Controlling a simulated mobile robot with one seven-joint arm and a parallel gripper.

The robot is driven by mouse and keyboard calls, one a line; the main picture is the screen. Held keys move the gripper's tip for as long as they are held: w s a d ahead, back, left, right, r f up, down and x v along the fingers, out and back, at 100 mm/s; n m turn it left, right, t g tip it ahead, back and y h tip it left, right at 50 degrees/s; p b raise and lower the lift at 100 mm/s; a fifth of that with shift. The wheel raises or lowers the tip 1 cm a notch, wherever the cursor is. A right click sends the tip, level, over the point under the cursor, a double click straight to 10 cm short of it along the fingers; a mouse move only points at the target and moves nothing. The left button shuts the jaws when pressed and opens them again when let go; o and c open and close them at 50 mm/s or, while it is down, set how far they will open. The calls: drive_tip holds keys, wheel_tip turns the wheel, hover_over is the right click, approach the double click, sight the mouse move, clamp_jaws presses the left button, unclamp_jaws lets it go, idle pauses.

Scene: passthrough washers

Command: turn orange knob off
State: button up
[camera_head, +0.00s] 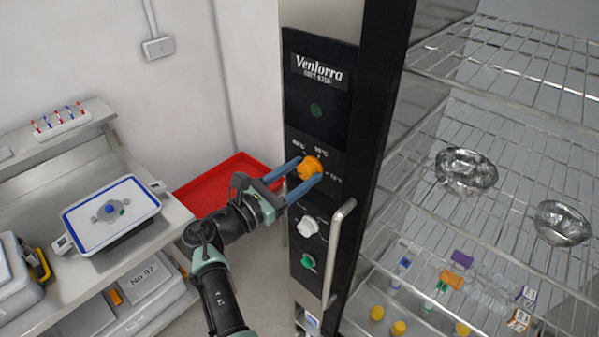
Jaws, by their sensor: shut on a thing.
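The orange knob (309,168) sits on the black control panel (318,120) of the tall washer. Small white markings surround it, but its exact pointer position is too small to read. My gripper (304,176) reaches in from the left, its blue fingers on either side of the orange knob. It is shut on the knob. The fingers hide part of the knob's edges.
Below are a white knob (308,227), a green knob (308,261) and a vertical door handle (336,250). Wire racks (500,130) with metal bowls stand at right. A red tray (222,182) and a shelf unit (150,235) are at left.

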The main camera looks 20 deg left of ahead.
drive_tip(key=o, duration=1)
drive_tip(key=shift+d+f, duration=0.2)
drive_tip(key=shift+d, duration=0.1)
drive_tip(key=o, duration=0.3)
drive_tip(key=shift+r, duration=0.1)
drive_tip(key=shift+s+a, duration=0.35)
drive_tip(key=shift+s, duration=0.05)
drive_tip(key=b+v, duration=0.5)
drive_tip(key=v, duration=0.6)
drive_tip(key=shift+s, duration=0.45)
